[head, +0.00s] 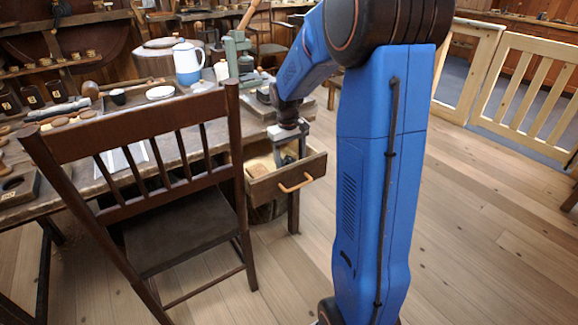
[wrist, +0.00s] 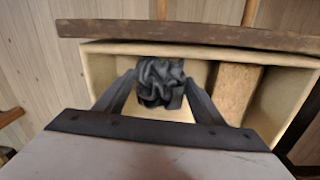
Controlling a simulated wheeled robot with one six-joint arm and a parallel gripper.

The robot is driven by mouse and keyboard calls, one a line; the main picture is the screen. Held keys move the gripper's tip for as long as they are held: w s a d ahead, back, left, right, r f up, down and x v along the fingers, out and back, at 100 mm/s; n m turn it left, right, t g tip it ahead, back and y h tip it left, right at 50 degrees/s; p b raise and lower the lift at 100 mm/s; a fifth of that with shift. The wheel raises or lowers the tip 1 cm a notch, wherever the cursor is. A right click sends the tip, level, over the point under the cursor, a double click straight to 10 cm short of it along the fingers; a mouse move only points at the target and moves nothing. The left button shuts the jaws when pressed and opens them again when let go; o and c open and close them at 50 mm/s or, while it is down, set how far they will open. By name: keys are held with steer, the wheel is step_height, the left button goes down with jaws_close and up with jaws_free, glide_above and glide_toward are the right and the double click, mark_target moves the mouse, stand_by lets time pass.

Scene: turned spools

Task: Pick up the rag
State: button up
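A dark grey, crumpled rag (wrist: 160,82) sits in the open wooden drawer (wrist: 109,64), seen from above in the wrist view. My gripper (wrist: 160,78) reaches down over the drawer. Its two dark fingers are wide apart, one on each side of the rag, with their tips close to its edges. I cannot tell whether they touch it. In the head view my gripper (head: 288,154) is low inside the pulled-out drawer (head: 262,191); the rag cannot be made out there.
A tan block (wrist: 236,90) lies in the drawer right of the rag. A dark wooden chair (head: 180,225) stands left of the drawer. A blue and white jug (head: 187,64) stands on the bench. Floor on the right is clear up to a wooden gate (head: 525,90).

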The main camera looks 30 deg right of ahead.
mark_target(290, 162)
steer(key=shift+r, duration=0.1)
steer(key=shift+c, duration=0.2)
step_height(290, 162, up, 10)
stand_by(0.6)
steer(key=shift+o, duration=0.8)
steer(key=shift+c, duration=0.4)
